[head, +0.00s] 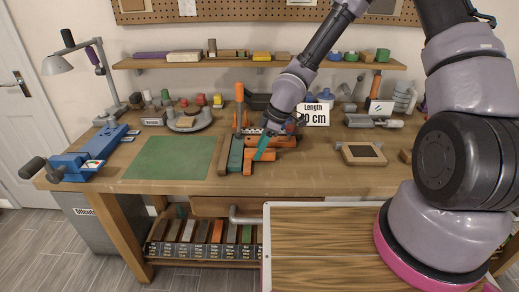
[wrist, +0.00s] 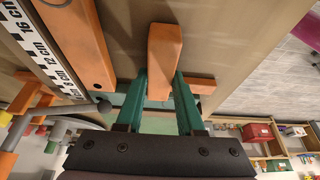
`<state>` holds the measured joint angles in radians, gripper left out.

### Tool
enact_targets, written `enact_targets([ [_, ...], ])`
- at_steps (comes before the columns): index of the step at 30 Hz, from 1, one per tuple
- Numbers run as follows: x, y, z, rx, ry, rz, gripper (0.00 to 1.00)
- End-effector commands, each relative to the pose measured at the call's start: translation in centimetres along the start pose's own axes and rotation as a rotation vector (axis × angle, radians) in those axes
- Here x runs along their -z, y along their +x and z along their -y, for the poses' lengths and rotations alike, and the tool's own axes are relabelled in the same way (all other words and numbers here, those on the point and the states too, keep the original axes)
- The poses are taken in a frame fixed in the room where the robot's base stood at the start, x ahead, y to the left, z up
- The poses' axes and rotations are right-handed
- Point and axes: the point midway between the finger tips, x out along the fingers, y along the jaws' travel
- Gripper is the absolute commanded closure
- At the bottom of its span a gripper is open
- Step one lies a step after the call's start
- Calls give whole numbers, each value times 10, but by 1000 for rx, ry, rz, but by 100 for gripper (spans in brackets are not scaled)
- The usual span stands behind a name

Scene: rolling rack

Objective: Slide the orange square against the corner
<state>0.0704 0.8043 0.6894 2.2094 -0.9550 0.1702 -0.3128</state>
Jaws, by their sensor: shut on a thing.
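The orange square (head: 248,163) lies on the workbench near its front middle, with one leg toward the front edge and one reaching right. My gripper (head: 263,148) comes down from above with teal fingers. In the wrist view my gripper (wrist: 160,88) is shut on an orange leg (wrist: 164,50), one finger on each side. A shorter orange piece (wrist: 201,86) shows to the right, behind a finger; its join is hidden. A dark green bar (head: 235,155) lies just left of the square. I cannot tell which edges form the corner, or whether the square touches them.
An orange bar (wrist: 85,45) lies beside a ruler (wrist: 38,48) at the wrist view's left. A green mat (head: 170,158) lies to the left on the bench. A wooden frame (head: 362,153) lies to the right. A "Length" sign (head: 313,114) stands behind my gripper.

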Motion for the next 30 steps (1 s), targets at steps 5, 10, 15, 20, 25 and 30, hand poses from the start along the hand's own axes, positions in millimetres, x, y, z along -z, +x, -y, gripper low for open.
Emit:
enact_targets([
  [5,0,0,-4,0,0,-1,100],
  [10,0,0,-9,0,1,0,100],
  [15,0,0,-15,-1,0,-1,100],
  [20,0,0,-19,0,1,1,100],
  [25,0,0,-24,0,1,-1,100],
  [30,0,0,-30,-1,1,-1,100],
])
